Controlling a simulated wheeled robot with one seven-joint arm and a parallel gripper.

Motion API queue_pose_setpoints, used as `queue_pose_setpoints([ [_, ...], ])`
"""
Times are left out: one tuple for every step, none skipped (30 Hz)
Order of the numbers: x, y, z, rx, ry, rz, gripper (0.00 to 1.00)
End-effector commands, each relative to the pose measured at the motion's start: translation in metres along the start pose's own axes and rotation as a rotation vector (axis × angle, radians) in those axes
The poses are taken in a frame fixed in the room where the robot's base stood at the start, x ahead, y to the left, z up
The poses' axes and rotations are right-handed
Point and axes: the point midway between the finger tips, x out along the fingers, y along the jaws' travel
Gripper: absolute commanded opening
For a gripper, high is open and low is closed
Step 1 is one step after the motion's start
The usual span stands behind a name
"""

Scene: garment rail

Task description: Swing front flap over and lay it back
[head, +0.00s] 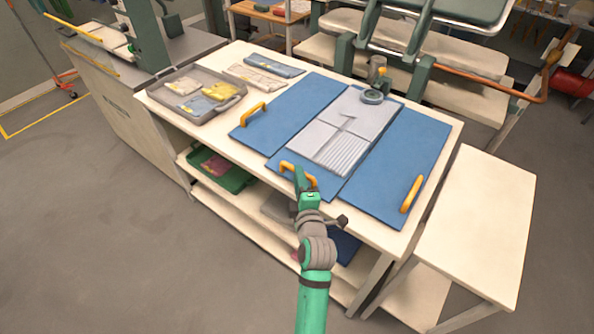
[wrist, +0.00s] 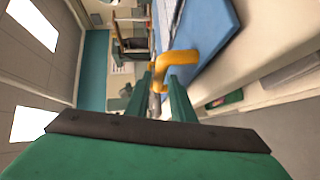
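The blue folding board lies flat on the table, with a left panel (head: 292,108), a right panel (head: 402,165) and a front flap (head: 325,185) in the middle. The front flap's orange handle (head: 286,166) is at the near edge. My gripper (head: 299,174) is at this handle. In the wrist view the handle (wrist: 182,62) shows at and between the fingertips (wrist: 163,82); whether they press on it is unclear.
The left (head: 254,108) and right (head: 412,193) panels carry orange handles. A round grey piece (head: 372,97) stands at the board's far end. A grey tray (head: 222,113) with packets is at left. A bare side table (head: 480,215) stands at right.

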Motion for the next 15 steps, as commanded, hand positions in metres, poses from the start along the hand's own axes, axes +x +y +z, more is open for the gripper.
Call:
queue_pose_setpoints([
  [0.009, 0.001, -0.001, 0.0, 0.001, 0.001, 0.22],
  [0.012, 0.0, -0.001, 0.001, 0.001, 0.0, 0.22],
  [0.017, 0.001, -0.001, 0.001, 0.001, 0.0, 0.22],
  [0.02, 0.001, 0.0, 0.001, 0.001, 0.0, 0.22],
  [0.023, 0.0, 0.0, 0.001, 0.001, 0.0, 0.22],
  [0.026, 0.0, 0.0, 0.001, 0.001, 0.0, 0.22],
  [0.028, 0.0, 0.0, 0.001, 0.001, 0.0, 0.22],
  [0.03, 0.0, 0.0, 0.001, 0.0, 0.001, 0.22],
  [0.032, 0.0, 0.0, 0.001, 0.0, 0.001, 0.22],
  [0.033, 0.0, 0.0, 0.001, 0.0, 0.001, 0.22],
  [0.033, 0.0, 0.0, 0.001, 0.0, 0.001, 0.22],
  [0.034, 0.0, 0.0, 0.001, 0.0, 0.001, 0.22],
  [0.034, 0.0, 0.0, 0.001, 0.0, 0.001, 0.22],
  [0.034, 0.0, 0.0, 0.001, 0.0, 0.0, 0.22],
  [0.034, 0.0, 0.0, 0.001, 0.0, 0.0, 0.22],
])
